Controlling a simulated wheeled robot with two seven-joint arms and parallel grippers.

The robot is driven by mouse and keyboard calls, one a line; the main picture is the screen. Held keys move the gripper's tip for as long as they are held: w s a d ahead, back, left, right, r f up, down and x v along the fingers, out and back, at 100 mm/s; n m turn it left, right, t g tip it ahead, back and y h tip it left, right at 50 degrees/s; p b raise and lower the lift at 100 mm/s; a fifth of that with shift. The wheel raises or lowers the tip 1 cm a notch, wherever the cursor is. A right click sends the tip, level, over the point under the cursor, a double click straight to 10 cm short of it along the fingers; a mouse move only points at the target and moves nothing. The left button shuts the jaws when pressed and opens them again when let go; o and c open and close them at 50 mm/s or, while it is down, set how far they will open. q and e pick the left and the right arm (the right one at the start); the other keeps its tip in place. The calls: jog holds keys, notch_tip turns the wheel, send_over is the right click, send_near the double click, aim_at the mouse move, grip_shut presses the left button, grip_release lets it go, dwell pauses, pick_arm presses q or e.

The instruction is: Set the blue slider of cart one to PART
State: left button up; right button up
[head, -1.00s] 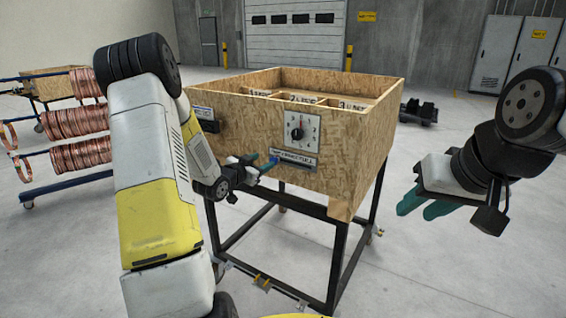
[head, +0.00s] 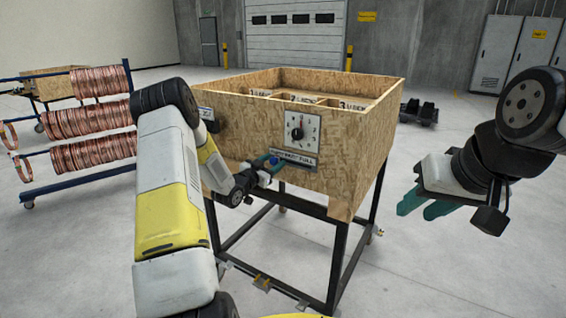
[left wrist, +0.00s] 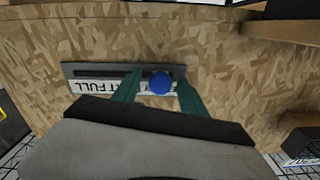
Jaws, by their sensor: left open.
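Cart one is a chipboard box (head: 345,150) on a black frame. A grey slider plate (head: 302,161) is on its front, with FULL legible at its right end. The blue slider (head: 273,160) is at the plate's left end. In the left wrist view the plate (left wrist: 95,80) appears upside down, and the blue slider (left wrist: 160,83) is near its right end. My left gripper (head: 266,167) is open, with one finger on each side of the slider. The fingers (left wrist: 157,80) hide part of the lettering. My right gripper (head: 425,206) is open and empty, away from the cart.
A dial (head: 301,128) sits just above the plate. Numbered compartments show inside the box. A rack of copper coils (head: 92,120) stands to the left, with another wooden cart (head: 50,88) behind it.

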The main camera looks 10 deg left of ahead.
pick_arm(q)
grip_shut()
dwell(1.4)
